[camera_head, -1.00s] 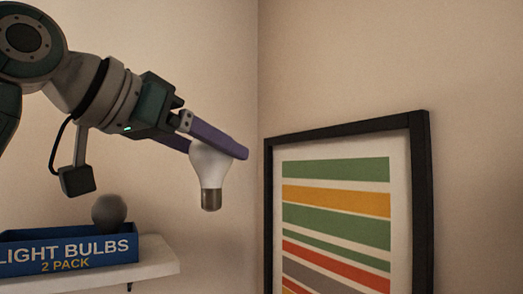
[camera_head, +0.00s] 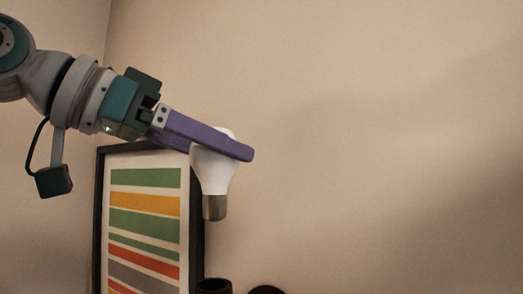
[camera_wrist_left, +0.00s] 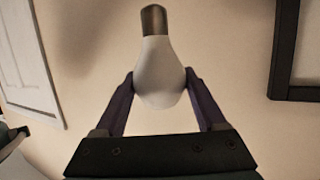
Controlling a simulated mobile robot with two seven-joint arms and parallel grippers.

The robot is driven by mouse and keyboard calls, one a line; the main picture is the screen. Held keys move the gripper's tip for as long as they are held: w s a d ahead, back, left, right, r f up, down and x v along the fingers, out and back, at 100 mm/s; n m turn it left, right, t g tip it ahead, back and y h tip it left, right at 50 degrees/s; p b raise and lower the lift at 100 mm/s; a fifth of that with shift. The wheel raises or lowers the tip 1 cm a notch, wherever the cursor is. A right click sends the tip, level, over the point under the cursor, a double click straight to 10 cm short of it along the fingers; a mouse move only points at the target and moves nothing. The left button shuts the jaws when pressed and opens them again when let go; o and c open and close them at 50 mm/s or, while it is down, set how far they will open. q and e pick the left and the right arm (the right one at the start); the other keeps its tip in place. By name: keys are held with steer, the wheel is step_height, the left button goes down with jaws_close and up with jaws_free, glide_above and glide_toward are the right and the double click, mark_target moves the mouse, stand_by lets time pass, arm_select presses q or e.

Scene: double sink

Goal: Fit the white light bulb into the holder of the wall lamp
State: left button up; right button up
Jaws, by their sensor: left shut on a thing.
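The white light bulb (camera_head: 214,172) is held in my left gripper (camera_head: 228,149), with its metal base pointing down in the head view. The purple fingers are shut on the bulb's wide glass part. In the left wrist view the bulb (camera_wrist_left: 160,75) sits between both fingers of the gripper (camera_wrist_left: 160,88), its metal base toward the top of the picture. At the bottom edge of the head view, below the bulb, is a dark cup-like piece (camera_head: 213,286); it may be part of the wall lamp, but I cannot tell. My right gripper is not in view.
A black-framed striped picture (camera_head: 145,225) hangs behind and below my left arm. Another dark rounded shape (camera_head: 266,290) shows at the bottom edge. The wall to the right is bare. The left wrist view shows a white panel (camera_wrist_left: 30,65) and a dark frame (camera_wrist_left: 285,93).

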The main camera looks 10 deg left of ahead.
mark_target(212, 221)
arm_select(q)
steer(key=shift+a, duration=0.1)
step_height(212, 221, down, 6)
steer(key=b, duration=0.4)
steer(key=shift+r, duration=0.2)
steer(key=shift+f+b, duration=0.15)
steer(key=shift+b, duration=0.15)
steer(key=shift+p, duration=0.3)
stand_by(1.2)
steer(key=shift+f+b, duration=1.55)
steer(key=shift+f, duration=0.4)
steer(key=o, duration=0.9)
